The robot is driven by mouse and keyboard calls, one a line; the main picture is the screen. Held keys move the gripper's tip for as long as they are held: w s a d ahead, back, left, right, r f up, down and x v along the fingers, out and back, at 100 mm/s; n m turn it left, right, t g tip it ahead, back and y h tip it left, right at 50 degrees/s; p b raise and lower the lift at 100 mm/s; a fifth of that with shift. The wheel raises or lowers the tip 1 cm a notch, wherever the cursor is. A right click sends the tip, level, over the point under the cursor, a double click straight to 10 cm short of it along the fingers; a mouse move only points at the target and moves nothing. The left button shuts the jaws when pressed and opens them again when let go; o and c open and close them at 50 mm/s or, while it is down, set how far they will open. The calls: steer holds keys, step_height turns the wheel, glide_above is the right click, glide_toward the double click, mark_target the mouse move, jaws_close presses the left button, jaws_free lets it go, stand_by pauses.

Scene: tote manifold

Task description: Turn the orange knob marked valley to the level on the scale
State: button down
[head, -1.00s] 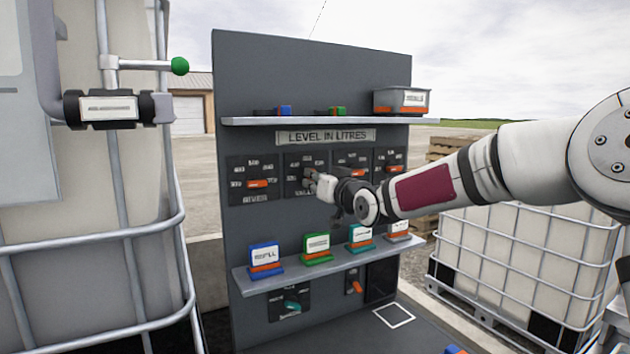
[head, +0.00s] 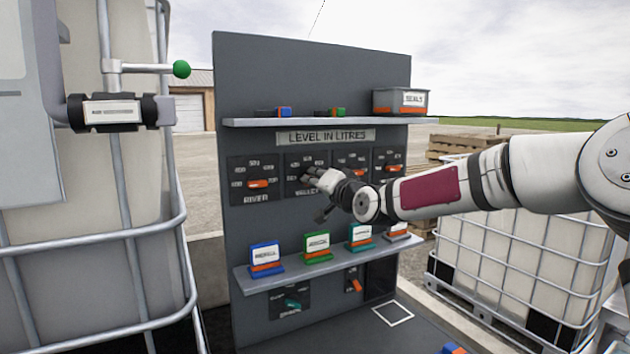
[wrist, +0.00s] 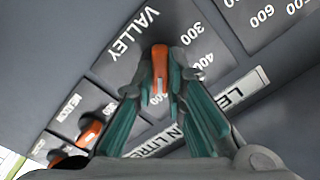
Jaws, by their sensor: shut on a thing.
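The orange valley knob (wrist: 160,62) sits on a dark dial plate (wrist: 133,72) marked VALLEY, with 300 and 400 readable beside it in the wrist view. My gripper (wrist: 162,78) is shut on the knob, a teal-padded finger on each side. A pale line shows on the knob; its lower end is partly hidden by the fingers, so I cannot tell the exact reading. In the head view my gripper (head: 309,176) is at the second dial plate from the left and covers the knob.
The level sign (head: 325,137) hangs above the dial row. The river dial's orange knob (head: 258,184) is to the left; other dials are to the right. An upper shelf (head: 300,122) and a lower shelf (head: 325,258) with several label stands jut out from the panel.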

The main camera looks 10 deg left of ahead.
steer(key=shift+f, duration=0.2)
steer(key=c, duration=1.6)
jaws_free()
steer(key=shift+r, duration=0.1)
steer(key=v, duration=1.2)
